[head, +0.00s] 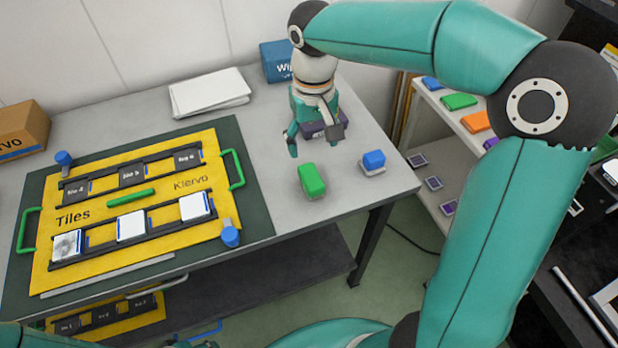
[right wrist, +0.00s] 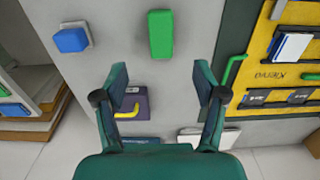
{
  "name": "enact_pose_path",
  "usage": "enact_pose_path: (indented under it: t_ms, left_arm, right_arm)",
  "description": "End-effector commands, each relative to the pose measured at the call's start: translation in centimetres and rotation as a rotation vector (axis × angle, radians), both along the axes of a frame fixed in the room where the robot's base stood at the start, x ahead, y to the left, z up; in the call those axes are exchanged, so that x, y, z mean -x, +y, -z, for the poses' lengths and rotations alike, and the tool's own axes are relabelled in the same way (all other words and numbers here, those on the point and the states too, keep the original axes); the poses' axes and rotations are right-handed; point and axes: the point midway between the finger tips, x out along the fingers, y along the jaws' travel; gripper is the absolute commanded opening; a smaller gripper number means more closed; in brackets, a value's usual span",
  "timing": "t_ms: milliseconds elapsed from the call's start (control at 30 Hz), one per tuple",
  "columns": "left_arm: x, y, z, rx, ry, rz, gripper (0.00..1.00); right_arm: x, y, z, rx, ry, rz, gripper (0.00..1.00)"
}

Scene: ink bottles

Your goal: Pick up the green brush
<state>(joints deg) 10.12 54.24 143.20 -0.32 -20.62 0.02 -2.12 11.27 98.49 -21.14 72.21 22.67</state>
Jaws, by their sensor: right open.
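The green brush (head: 311,178) lies on the grey table near its front right part, green block on top with a pale underside. It also shows in the right wrist view (right wrist: 160,34), ahead of the fingers and roughly centred between them. My right gripper (head: 315,139) is open and empty above the table, behind the green brush in the head view and apart from it. Its two fingers stand wide apart in the right wrist view (right wrist: 160,78). My left gripper is not in view.
A blue brush (head: 373,160) lies right of the green one. A purple block (head: 312,128) is partly hidden behind my right gripper. The yellow tile board (head: 190,228) with green handles lies left on a dark mat (head: 254,205). A blue box (head: 275,62) stands at the back.

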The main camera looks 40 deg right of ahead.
Motion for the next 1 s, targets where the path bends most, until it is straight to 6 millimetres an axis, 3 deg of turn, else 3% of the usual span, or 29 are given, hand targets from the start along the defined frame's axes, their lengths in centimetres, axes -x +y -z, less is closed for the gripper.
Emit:
enact_pose_path:
  t_ms: [100,300,567,833,1000]
  left_arm:
    - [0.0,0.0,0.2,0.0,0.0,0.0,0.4]
    - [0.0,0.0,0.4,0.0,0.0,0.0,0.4]
    - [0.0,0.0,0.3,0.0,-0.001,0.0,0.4]
    - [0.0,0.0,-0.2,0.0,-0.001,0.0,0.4]
    - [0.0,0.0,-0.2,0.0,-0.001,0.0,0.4]
  right_arm:
    - [0.0,0.0,2.9,0.001,0.006,-0.001,0.71]
    - [0.0,0.1,6.4,0.0,0.005,-0.002,0.71]
    - [-0.1,0.1,8.0,0.0,0.002,-0.004,0.71]
    - [-0.4,0.1,11.6,-0.001,0.004,-0.004,0.71]
    - [-0.5,0.2,12.8,-0.001,0.001,-0.004,0.71]
